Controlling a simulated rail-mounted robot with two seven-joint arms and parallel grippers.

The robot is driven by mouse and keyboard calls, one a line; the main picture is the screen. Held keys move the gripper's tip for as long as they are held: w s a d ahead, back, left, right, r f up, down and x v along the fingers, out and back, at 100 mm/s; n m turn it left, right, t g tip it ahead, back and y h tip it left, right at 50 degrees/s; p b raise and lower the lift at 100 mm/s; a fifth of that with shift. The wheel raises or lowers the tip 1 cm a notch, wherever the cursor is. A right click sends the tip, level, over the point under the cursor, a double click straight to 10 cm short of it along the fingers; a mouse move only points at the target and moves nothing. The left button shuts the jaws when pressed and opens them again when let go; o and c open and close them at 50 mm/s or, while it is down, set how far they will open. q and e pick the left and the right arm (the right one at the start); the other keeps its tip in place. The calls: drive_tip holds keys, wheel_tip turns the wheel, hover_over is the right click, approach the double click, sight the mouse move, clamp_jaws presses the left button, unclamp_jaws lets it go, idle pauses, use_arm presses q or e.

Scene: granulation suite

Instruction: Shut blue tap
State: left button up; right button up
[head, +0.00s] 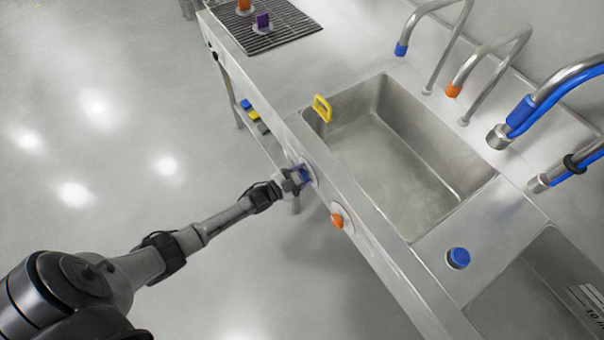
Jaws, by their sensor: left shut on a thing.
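The blue tap (307,174) is a knob on a pale round plate on the front face of the steel sink bench. My left gripper (300,177) reaches it from the left and is shut on it, hiding much of the knob. An orange tap (337,220) sits on the same front face, lower and to the right. A blue-tipped spout (401,49) and an orange-tipped spout (453,90) curve over the back of the sink. No water stream can be made out. My right gripper is not in view.
The steel sink basin (395,150) lies behind the taps, with a yellow handle (322,108) on its rim. A blue round cap (458,258) sits on the bench at right. A drain rack (268,30) is at the far end. The floor at left is clear.

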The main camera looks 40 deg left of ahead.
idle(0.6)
use_arm(q)
drive_tip(key=o, duration=0.9)
drive_tip(key=shift+s+a, duration=0.1)
drive_tip(key=shift+s, duration=0.15)
drive_tip(key=p+v, duration=0.1)
drive_tip(key=v, duration=1.2)
drive_tip(key=shift+s+p, duration=0.15)
drive_tip(key=shift+p, duration=0.15)
drive_tip(key=shift+n, duration=0.3)
